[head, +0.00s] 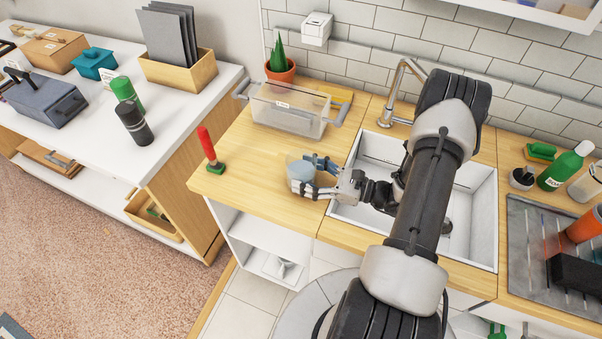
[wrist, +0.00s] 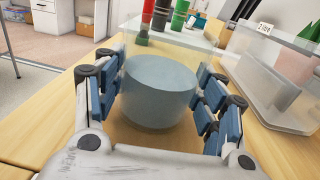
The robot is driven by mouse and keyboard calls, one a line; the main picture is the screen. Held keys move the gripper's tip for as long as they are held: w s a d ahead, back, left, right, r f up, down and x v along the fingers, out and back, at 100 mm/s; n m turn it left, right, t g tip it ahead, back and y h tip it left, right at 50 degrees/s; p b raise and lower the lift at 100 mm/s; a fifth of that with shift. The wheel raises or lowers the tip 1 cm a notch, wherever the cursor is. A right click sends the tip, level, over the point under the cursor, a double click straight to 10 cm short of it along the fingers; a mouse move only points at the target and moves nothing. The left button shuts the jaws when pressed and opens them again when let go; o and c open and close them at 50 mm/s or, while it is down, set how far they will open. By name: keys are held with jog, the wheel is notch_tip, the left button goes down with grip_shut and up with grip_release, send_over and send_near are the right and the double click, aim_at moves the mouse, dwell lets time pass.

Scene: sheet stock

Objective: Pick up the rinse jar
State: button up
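The rinse jar (head: 297,170) is a clear jar with grey-blue liquid. It stands on the wooden counter (head: 245,150) left of the sink. In the wrist view the jar (wrist: 160,92) fills the middle, between the blue finger pads. My gripper (head: 314,176) comes from the right, with fingers on the far and near sides of the jar. In the wrist view the pads of my gripper (wrist: 160,98) lie close along both sides of the jar. Whether they press on it I cannot tell. The jar looks upright, and part of its near side is hidden by a finger.
A red-handled tool (head: 208,148) stands to the left. The white sink (head: 372,150) is on the right. A potted plant (head: 280,70) stands at the back. The counter's front left is clear.

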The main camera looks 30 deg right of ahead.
jog(key=c, duration=0.8)
jog(key=shift+r, duration=0.15)
